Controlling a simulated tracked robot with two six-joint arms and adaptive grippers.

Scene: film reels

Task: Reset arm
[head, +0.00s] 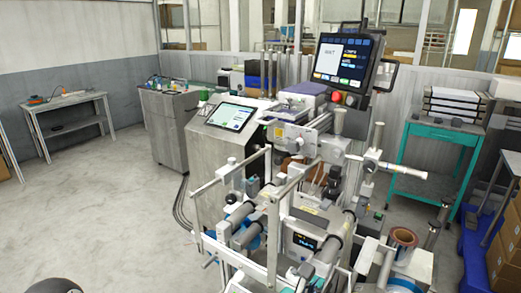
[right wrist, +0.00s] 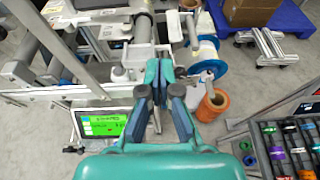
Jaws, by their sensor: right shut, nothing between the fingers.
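My right gripper (right wrist: 158,68) shows in the right wrist view, teal with dark finger pads. Its fingers are shut with nothing between them. It points toward the metal frame and rollers of a machine (right wrist: 125,75); I cannot tell how far apart they are. I cannot make out the right gripper clearly in the head view. My left gripper is not in view. A dark rounded shape at the lower left edge of the head view is too cut off to name.
The reel machine (head: 300,215) with rollers and posts fills the middle and right. A green screen (right wrist: 100,125), an orange roll (right wrist: 212,105) and a rack of coloured spools (right wrist: 290,150) lie around the gripper's view. A teal cart (head: 435,150) stands right. Left floor is clear.

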